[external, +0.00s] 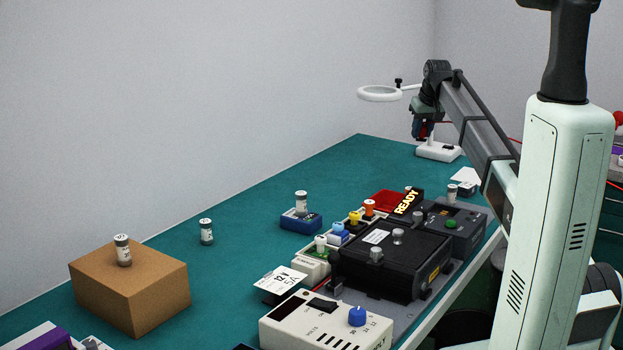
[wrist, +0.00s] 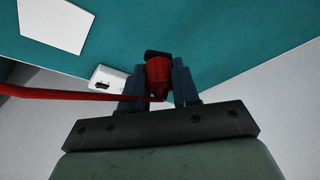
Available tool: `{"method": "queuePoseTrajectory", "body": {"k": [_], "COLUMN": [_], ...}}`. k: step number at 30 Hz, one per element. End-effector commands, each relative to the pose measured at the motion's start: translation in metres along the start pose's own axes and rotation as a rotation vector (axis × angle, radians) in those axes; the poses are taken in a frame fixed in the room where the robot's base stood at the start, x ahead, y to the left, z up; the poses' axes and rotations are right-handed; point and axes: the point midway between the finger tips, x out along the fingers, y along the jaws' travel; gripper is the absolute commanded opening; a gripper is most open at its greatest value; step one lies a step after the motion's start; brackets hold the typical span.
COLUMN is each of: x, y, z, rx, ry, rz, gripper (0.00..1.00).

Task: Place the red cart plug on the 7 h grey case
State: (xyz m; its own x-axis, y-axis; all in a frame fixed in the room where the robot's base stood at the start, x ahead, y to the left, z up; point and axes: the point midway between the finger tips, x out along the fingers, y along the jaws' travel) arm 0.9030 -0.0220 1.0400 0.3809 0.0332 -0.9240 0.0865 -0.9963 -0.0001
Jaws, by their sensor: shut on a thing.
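My gripper (external: 422,131) is at the far end of the bench, raised above it beside the white lamp base. In the wrist view my gripper (wrist: 158,75) has its two dark blue fingers closed on the red cart plug (wrist: 158,72), which has a black end. A red cable (wrist: 70,95) runs left from the plug. No "7 h" mark is readable in the external view. A dark grey case with a green button (external: 463,233) and a larger black case (external: 385,262) stand on a grey tray. I cannot tell which case is the 7 h one.
A lit READY sign (external: 408,202), coloured plugs (external: 354,217) and a cream control box (external: 322,325) crowd the bench's right side. A magnifier lamp base (external: 438,151) stands near my gripper. A brown box (external: 130,290) stands at left. The teal bench (external: 260,195) is clear toward the wall.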

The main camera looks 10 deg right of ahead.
Motion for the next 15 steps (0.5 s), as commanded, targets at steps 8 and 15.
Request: {"method": "queuePoseTrajectory", "body": {"k": [8,15], "x": [-0.018,-0.032], "y": [0.090,0.123], "z": [0.035,0.071], "rx": [0.094,0.119], "ry": [-0.001,-0.001], "rz": [0.041,0.053], "gripper": [0.00,0.00]}}
